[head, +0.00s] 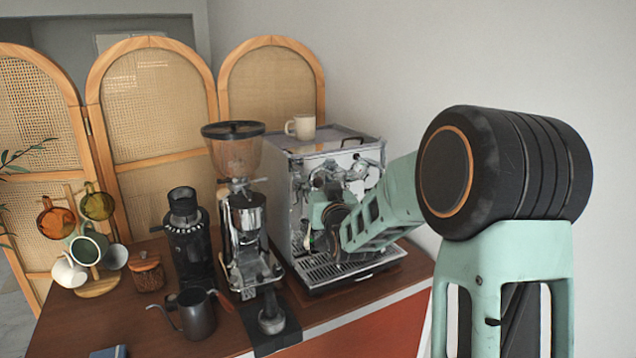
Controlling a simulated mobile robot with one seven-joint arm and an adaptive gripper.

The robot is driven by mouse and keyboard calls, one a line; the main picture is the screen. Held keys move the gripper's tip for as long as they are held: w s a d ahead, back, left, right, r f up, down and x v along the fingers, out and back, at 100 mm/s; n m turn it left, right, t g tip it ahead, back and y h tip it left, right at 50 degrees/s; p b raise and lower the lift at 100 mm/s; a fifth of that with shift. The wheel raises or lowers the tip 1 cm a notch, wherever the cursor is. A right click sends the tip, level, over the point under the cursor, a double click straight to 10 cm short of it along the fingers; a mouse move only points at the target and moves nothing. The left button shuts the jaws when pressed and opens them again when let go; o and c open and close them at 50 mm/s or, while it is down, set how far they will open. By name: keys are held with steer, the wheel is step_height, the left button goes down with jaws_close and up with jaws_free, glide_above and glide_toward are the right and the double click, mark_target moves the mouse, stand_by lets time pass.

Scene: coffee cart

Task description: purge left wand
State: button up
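The silver espresso machine (279,185) stands on the right part of the wooden counter. Its front faces right and toward me, with the drip tray (325,272) below. My arm reaches in from the right, in front of the machine's face. My gripper (316,230) is at the left part of the front, above the drip tray. Its fingers are small, dark and partly hidden by my wrist, so I cannot tell whether they are open or touching anything. The left steam wand cannot be made out clearly behind my gripper and arm.
A beige cup (301,127) sits on top of the machine. A grinder with a hopper (233,152), a smaller black grinder (186,235) and a dark kettle (195,313) stand to the left. A mug tree (99,285) is at far left. The wall is close behind.

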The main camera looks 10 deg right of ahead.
steer(key=shift+c, duration=0.3)
jaws_close()
steer(key=shift+f+b, duration=0.2)
steer(key=shift+b, duration=0.4)
steer(key=b, duration=0.3)
steer(key=shift+f+t+b, duration=0.3)
steer(key=shift+f+t, duration=0.05)
steer(key=shift+t, duration=0.05)
steer(key=b, duration=0.3)
steer(key=t+b, duration=0.1)
steer(key=b, duration=0.2)
steer(key=shift+s+f+m+b, duration=0.15)
steer(key=shift+f+m+b, duration=0.15)
steer(key=shift+f, duration=0.05)
steer(key=t+b, duration=0.1)
steer(key=b, duration=0.5)
steer(key=f+m+t+b, duration=0.1)
steer(key=t+b, duration=0.1)
steer(key=b, duration=0.4)
steer(key=shift+s+h, duration=0.1)
steer(key=shift+h, duration=0.2)
steer(key=t+b, duration=0.1)
steer(key=b, duration=0.3)
steer(key=shift+d+m, duration=0.1)
steer(key=shift+m, duration=0.2)
steer(key=shift+r+b, duration=0.1)
steer(key=shift+b, duration=0.65)
